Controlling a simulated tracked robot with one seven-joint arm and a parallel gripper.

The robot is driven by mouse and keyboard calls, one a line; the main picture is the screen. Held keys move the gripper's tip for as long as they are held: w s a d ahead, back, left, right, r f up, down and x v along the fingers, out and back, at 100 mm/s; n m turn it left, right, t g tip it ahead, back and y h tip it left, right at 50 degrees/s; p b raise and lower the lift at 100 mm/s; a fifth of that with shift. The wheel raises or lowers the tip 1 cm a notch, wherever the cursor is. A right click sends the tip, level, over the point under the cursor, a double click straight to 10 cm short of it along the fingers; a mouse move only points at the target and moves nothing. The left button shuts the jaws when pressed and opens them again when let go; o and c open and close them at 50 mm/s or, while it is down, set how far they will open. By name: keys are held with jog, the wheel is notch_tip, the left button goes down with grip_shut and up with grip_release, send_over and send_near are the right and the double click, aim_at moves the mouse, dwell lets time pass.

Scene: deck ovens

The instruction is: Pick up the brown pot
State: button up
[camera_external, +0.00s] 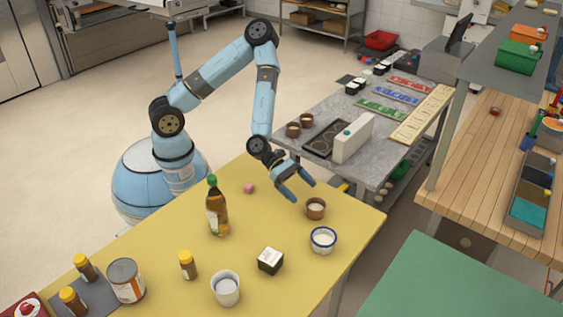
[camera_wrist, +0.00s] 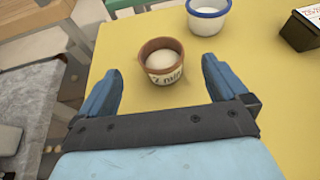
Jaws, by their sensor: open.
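The brown pot (camera_external: 316,209) is a small round pot with pale contents, upright on the yellow table (camera_external: 150,245) near its back right edge. In the wrist view the brown pot (camera_wrist: 162,62) shows dark lettering on its side. My gripper (camera_external: 300,195) is open and empty, just left of the pot and above the table in the external view. In the wrist view my gripper (camera_wrist: 160,80) has one finger on each side of the picture, with the pot ahead between and slightly beyond the fingertips. I see no contact.
A white bowl with a blue rim (camera_external: 323,240) stands close to the pot. A dark box with a white top (camera_external: 271,260), a white cup (camera_external: 226,289), a bottle (camera_external: 217,207) and a pink object (camera_external: 249,188) are also on the table. A grey counter (camera_external: 300,110) is behind.

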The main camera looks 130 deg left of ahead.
aim_at(317, 204)
jog(key=x, duration=1)
jog(key=shift+s+f, duration=0.15)
jog(key=shift+f, duration=0.05)
jog(key=c, duration=1.1)
jog(key=shift+r, duration=0.15)
jog(key=shift+c, duration=0.2)
